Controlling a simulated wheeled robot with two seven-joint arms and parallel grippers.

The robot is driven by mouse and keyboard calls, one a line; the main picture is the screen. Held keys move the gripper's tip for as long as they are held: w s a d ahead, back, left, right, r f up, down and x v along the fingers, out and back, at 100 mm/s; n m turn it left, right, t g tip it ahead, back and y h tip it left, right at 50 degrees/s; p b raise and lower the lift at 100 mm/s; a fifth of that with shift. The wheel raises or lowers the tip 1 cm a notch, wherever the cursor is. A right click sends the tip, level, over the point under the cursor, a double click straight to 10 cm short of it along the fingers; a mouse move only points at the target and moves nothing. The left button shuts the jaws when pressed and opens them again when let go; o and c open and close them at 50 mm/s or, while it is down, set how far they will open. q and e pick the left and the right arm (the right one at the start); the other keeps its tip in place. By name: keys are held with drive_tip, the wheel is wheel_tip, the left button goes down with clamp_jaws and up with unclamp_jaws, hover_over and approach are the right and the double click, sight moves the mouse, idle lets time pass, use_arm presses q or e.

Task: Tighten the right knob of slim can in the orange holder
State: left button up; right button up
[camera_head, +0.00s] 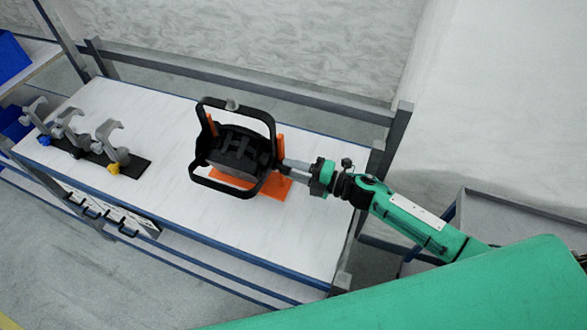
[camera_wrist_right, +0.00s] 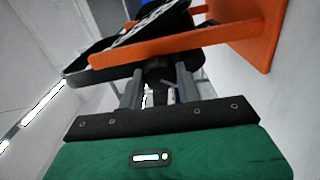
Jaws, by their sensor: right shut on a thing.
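The slim can (camera_head: 238,147) is a black lamp body with a black yoke frame around it. It sits in the orange holder (camera_head: 262,208) on the white table. The can also shows at the top of the right wrist view (camera_wrist_right: 105,52), beside an orange arm of the holder (camera_wrist_right: 185,40). My right gripper (camera_head: 287,163) reaches in from the right, at the can's right side. Its two grey fingers (camera_wrist_right: 159,85) are shut on a dark round part between them, at the place of the right knob (camera_wrist_right: 158,70). The knob is mostly hidden by the fingers. My left gripper is not in view.
Several grey clamps with blue and yellow knobs (camera_head: 110,145) stand on a black mat (camera_head: 128,166) at the table's left. The white table (camera_head: 180,190) is clear between mat and holder. A grey rail (camera_head: 250,88) runs behind. Blue bins (camera_head: 12,55) stand at far left.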

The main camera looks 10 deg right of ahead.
drive_tip(key=o, duration=1)
drive_tip(key=shift+d, duration=0.15)
drive_tip(key=shift+s+d+f, duration=0.15)
drive_tip(key=shift+s+d, duration=0.05)
drive_tip(key=b+v, duration=0.5)
drive_tip(key=v, duration=0.8)
